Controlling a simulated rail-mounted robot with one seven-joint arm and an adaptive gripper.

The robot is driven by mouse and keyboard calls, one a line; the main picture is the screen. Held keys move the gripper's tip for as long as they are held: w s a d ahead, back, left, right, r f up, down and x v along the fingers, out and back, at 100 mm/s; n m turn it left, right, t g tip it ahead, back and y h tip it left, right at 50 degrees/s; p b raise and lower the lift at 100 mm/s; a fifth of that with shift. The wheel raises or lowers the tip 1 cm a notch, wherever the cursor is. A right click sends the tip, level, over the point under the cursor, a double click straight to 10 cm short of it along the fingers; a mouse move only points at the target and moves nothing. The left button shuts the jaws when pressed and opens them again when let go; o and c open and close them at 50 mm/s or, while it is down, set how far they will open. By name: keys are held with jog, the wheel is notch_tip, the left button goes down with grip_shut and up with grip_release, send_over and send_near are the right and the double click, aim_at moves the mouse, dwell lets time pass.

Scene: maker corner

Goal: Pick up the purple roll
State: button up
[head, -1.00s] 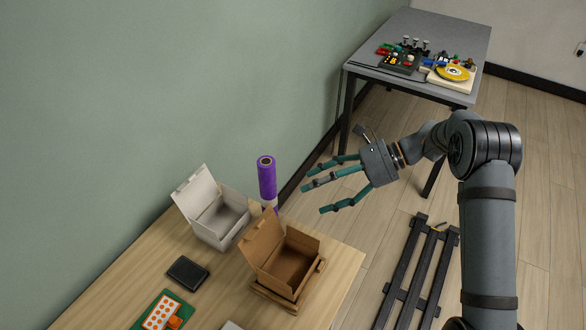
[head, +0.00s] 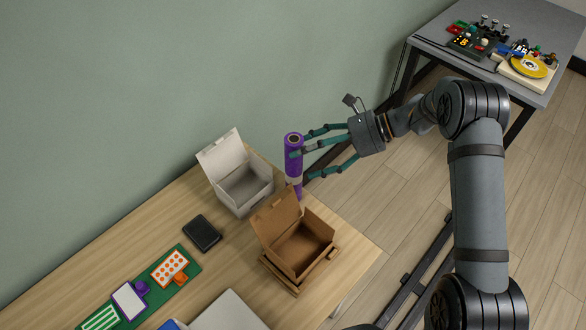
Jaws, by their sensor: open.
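The purple roll (head: 294,164) stands upright near the back right edge of the wooden table, with a pale band around its lower part. Its foot is partly hidden behind the brown box's lid. My gripper (head: 301,164) comes in from the right with its teal fingers open and spread. The fingertips are at the roll's upper and middle part, and one finger crosses in front of it. I cannot tell whether they touch it.
An open brown box (head: 303,248) stands just in front of the roll, and an open white box (head: 242,187) is to its left. A black wallet-like item (head: 202,234) and a green mat (head: 199,270) lie further left. A grey table (head: 540,22) with gadgets stands back right.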

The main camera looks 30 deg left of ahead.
aim_at(294, 159)
jog(key=p+x, duration=0.1)
jog(key=x, duration=0.3)
jog(key=shift+f, duration=0.1)
jog(key=shift+c, duration=0.9)
jog(key=c, duration=1.7)
